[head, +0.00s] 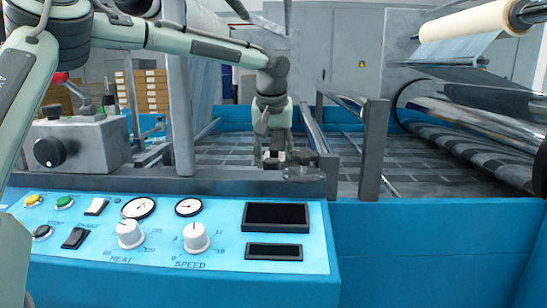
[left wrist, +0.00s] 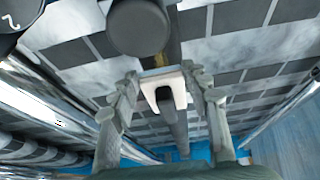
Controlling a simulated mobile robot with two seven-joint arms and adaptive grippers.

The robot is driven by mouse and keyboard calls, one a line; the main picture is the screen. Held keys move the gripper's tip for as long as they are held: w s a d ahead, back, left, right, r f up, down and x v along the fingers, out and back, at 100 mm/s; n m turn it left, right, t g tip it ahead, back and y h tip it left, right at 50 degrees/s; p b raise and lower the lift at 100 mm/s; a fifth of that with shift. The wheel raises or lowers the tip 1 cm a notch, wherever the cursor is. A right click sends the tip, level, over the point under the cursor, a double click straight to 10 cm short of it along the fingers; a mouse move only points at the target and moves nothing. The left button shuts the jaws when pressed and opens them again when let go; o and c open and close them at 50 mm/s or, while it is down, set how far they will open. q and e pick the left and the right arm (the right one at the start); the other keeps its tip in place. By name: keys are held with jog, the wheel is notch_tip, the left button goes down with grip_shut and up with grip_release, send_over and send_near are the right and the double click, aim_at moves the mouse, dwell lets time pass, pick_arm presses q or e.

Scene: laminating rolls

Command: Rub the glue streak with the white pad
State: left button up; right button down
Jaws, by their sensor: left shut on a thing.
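In the left wrist view, the white pad (left wrist: 162,78) shows as a pale U-shaped edge around a dark grey bar, between the fingertips of my left gripper (left wrist: 163,84). The gripper is shut on it. In the head view, my left gripper (head: 272,162) points down behind the grey rail, over the dark-tiled web; the pad cannot be made out there. A narrow brownish strip (left wrist: 174,48) lies just beyond the pad in the left wrist view; it may be the glue streak, but I cannot be sure. Whether the pad touches the surface is unclear. My right gripper is out of view.
A blue control panel (head: 170,240) with dials and knobs stands in front. A grey rail (head: 200,185) and upright post (head: 374,150) border the web. Shiny rollers (head: 480,120) lie at the right. A dark round-ended thing (left wrist: 138,27) is close in the wrist view.

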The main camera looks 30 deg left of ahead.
pick_arm(q)
jog(key=shift+f, duration=0.8)
jog(key=s+d, duration=0.2)
jog(key=s, duration=0.1)
jog(key=s+d, duration=0.1)
jog(key=s, duration=0.1)
jog(key=shift+s+d+f, duration=0.2)
jog(key=shift+s+f, duration=0.05)
jog(key=shift+f, duration=0.05)
jog(key=shift+w+a+r, duration=0.2)
jog(key=shift+w+a, duration=0.3)
jog(key=shift+w, duration=0.2)
jog(key=shift+w+a+r, duration=0.1)
jog(key=shift+w+a, duration=0.3)
jog(key=shift+w, duration=0.3)
jog(key=shift+w+a+r, duration=0.1)
jog(key=shift+w+a, duration=0.35)
jog(key=shift+w, duration=0.2)
jog(key=shift+w+a, duration=0.4)
jog(key=shift+w, duration=0.3)
